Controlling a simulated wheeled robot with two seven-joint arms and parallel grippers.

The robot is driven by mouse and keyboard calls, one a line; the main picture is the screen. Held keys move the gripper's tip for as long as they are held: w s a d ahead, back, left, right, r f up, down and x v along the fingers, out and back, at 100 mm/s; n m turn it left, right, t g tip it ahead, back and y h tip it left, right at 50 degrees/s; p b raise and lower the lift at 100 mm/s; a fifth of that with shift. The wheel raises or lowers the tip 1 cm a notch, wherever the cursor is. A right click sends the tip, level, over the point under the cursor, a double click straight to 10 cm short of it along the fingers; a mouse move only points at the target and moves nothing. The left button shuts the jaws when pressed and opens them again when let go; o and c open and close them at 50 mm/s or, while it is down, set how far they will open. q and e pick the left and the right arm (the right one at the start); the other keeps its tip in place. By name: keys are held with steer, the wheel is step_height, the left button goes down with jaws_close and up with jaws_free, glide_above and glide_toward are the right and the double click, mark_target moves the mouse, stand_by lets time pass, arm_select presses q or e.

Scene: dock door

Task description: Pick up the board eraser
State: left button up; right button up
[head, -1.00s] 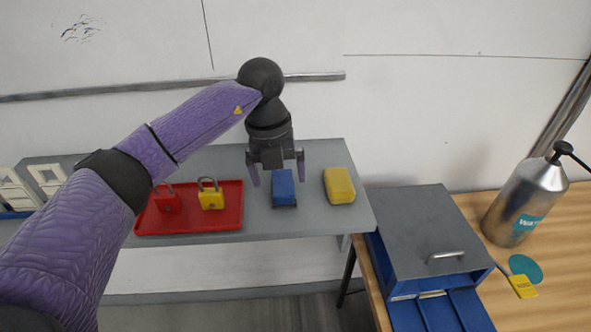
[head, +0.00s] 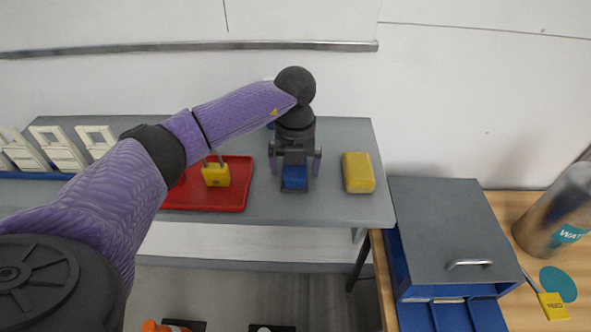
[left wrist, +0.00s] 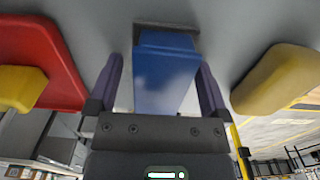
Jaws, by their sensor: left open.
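The board eraser (head: 294,184), a blue block with a dark base, lies on the grey shelf (head: 330,208). My left gripper (head: 296,170) points down over it, open, with one purple finger on each side. In the left wrist view the blue eraser (left wrist: 166,75) lies between the two spread fingers of the gripper (left wrist: 160,66). A gap shows beside the left finger; whether the right finger touches it I cannot tell. Part of the eraser is hidden by the gripper in the head view. My right gripper is not in view.
A yellow sponge-like block (head: 358,173) lies just right of the eraser. A grey-topped blue box (head: 455,225) and metal bottle (head: 557,212) stand on the wooden table at right.

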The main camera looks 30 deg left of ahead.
arm_select(q)
steer(key=c, duration=1.1)
step_height(320, 180, up, 10)
steer(key=shift+r+p, duration=0.1)
steer(key=shift+p, duration=0.95)
steer(key=o, duration=0.5)
steer(key=c, duration=0.4)
